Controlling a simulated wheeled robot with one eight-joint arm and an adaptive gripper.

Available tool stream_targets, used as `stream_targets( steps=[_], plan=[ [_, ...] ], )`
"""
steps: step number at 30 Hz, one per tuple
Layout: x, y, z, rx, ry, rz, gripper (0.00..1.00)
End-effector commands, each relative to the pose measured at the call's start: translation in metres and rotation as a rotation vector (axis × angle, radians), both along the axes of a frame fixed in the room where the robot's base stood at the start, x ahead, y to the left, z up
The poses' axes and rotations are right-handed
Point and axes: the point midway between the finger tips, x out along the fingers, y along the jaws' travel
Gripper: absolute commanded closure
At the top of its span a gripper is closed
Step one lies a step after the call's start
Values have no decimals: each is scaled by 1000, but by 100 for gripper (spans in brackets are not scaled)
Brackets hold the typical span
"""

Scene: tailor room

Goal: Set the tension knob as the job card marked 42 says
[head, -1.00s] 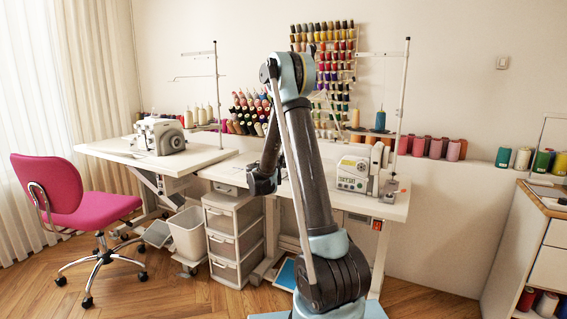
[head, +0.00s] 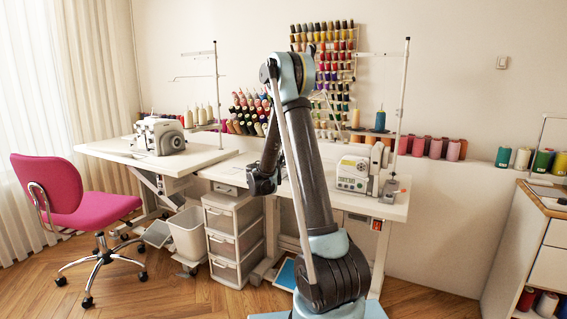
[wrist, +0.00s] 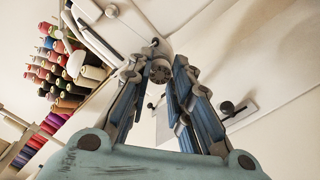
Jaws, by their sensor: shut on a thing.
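My gripper (wrist: 159,72) has its fingertips closed around a dark, round, ridged knob (wrist: 160,75) on a pale machine surface in the wrist view. Whether this is the tension knob cannot be told from a label. In the head view my gripper (head: 264,180) is at the near side of the middle table, and the knob is hidden there. One sewing machine (head: 353,174) stands right of my arm; another (head: 160,136) stands on the left table. No card marked 42 can be read, and the knob's scale is not legible.
Thread spools (wrist: 85,72) show at upper left. A drawer unit (head: 234,240) stands under the table, and a pink chair (head: 62,185) is at left. Floor (head: 180,295) is clear in front.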

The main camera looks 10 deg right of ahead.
Motion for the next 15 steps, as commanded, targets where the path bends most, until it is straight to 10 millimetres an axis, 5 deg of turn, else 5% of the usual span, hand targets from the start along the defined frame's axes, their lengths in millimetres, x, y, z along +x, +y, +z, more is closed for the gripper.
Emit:
stream_targets(
  steps=[11,12,15],
  plan=[
    [-2,0,-2,2,5,0,100],
    [-2,0,-2,3,4,0,78],
    [-2,0,-2,2,4,-1,60]
  ],
)
